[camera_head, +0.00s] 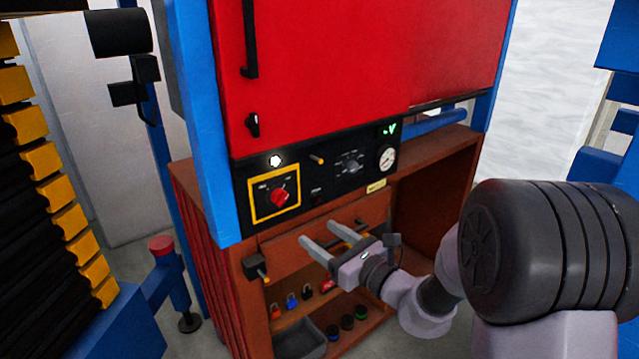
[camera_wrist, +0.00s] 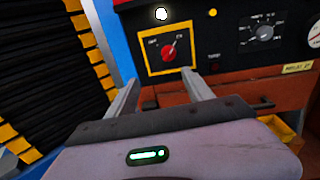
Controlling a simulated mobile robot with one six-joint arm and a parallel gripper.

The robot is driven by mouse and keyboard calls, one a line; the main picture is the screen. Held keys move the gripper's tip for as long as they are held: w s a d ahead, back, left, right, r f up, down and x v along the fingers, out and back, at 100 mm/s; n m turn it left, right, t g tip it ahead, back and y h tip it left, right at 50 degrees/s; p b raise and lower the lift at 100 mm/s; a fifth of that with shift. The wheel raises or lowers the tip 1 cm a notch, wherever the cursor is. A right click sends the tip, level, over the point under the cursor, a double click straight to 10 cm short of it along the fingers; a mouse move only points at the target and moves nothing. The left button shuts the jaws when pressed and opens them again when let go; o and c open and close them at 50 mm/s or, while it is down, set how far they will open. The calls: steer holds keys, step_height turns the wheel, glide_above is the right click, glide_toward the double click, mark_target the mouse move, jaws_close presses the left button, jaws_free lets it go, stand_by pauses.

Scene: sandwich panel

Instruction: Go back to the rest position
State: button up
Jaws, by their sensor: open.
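My gripper (camera_head: 326,240) is open and empty in the head view, held in front of the brown cabinet below the black control panel (camera_head: 347,164). Its two fingers point toward the panel and are apart from it. In the wrist view the fingers of my gripper (camera_wrist: 157,88) reach up toward the panel, with nothing between them. The red rotary switch (camera_head: 279,196) sits on a yellow-framed plate at the panel's left. It also shows in the wrist view (camera_wrist: 168,53), beyond the fingertips. A white lamp (camera_head: 276,160) is lit above the switch.
A red door (camera_head: 360,60) with black handles is above the panel. Blue posts and a black and yellow stack (camera_head: 62,200) stand at the left. A gauge (camera_head: 387,159) is at the panel's right.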

steer(key=s+a+n+g+b, duration=0.1)
steer(key=s+a+n+g, duration=0.5)
steer(key=s, duration=0.5)
steer(key=s+a+n+g+b, duration=0.15)
steer(key=s+n+g, duration=0.25)
steer(key=s+n, duration=0.6)
steer(key=s+d+f+n+t+h+b, duration=0.1)
steer(key=s+d+n+h, duration=0.6)
steer(key=d, duration=0.7)
steer(key=s+f+t+h, duration=0.1)
steer(key=s+f+h, duration=0.1)
steer(key=s, duration=0.1)
steer(key=shift+s+d+b, duration=0.15)
steer(key=shift+d+b, duration=0.25)
steer(key=shift+f, duration=0.1)
